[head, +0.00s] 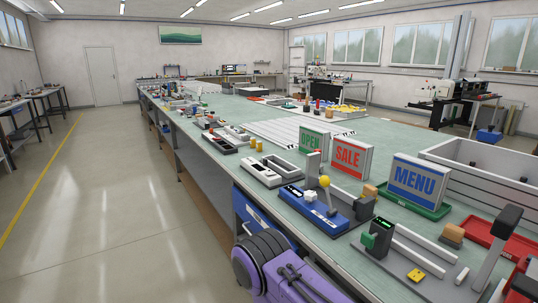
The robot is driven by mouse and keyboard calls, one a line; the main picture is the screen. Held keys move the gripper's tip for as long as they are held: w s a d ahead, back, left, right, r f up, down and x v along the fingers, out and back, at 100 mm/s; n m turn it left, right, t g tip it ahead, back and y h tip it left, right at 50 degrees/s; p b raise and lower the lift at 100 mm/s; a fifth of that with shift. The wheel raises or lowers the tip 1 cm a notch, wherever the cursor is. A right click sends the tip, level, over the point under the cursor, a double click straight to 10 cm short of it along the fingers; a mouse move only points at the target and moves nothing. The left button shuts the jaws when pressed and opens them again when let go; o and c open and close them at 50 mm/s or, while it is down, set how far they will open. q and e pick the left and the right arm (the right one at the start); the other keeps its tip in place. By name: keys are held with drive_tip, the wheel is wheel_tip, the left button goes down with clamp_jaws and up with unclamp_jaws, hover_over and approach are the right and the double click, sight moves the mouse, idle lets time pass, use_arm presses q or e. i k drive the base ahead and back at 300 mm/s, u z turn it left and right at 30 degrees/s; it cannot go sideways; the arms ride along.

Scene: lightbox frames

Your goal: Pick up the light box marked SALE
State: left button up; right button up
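The light box marked SALE (349,157) stands upright on the long green-topped workbench (385,150), right of centre. It is a thin panel with a pale frame and a red-coloured front. The light box marked OPEN (313,139), green, stands to its left and a little farther back. The larger light box marked MENU (417,184), blue, stands to its right and nearer, on a green tray (405,205). The SALE box's lower edge is partly behind small items. I make out neither of my grippers, and nothing holds the SALE box.
A blue device with a yellow-knobbed lever (325,205) stands in front of the SALE box. A small wooden block (370,190) lies near its base. A large grey crate (480,165) is behind MENU. A red tray (495,235) lies at the right. The floor at left is open.

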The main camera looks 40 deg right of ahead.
sight(353, 157)
drive_tip(key=u, duration=0.4)
drive_tip(key=i, duration=3.3)
drive_tip(key=z, duration=3.8)
